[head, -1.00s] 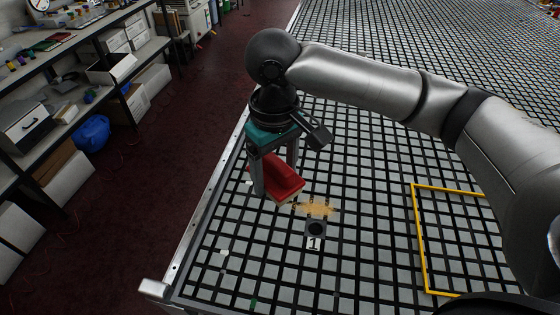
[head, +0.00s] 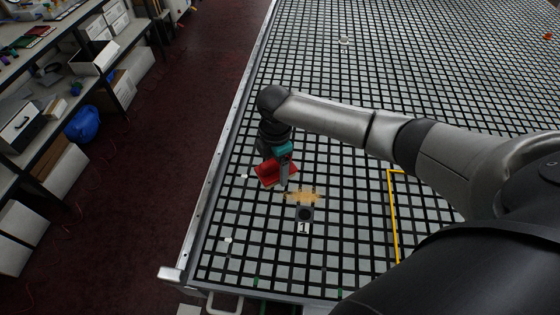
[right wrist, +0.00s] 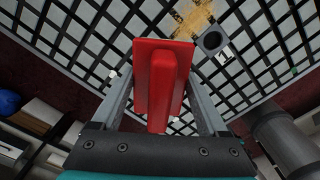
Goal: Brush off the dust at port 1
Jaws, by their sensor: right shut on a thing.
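My right gripper (head: 281,176) is shut on a red brush (head: 270,173), just left of and behind the dust. The brush's red block and handle fill the middle of the right wrist view (right wrist: 163,85), between the two fingers. Its bristles are not visible. Tan dust (head: 303,196) lies on the grid beside port 1 (head: 304,214), a dark square with a round hole and a "1" label. The dust (right wrist: 193,18) and port (right wrist: 212,41) also show past the brush in the right wrist view. I cannot tell whether the brush touches the table. My left gripper is not in view.
The grid table (head: 350,245) is largely clear around the port. A yellow frame (head: 392,215) lies to the right, partly behind my arm. Small white bits (head: 228,240) lie on the left side. Shelves with boxes (head: 55,170) stand left across the floor.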

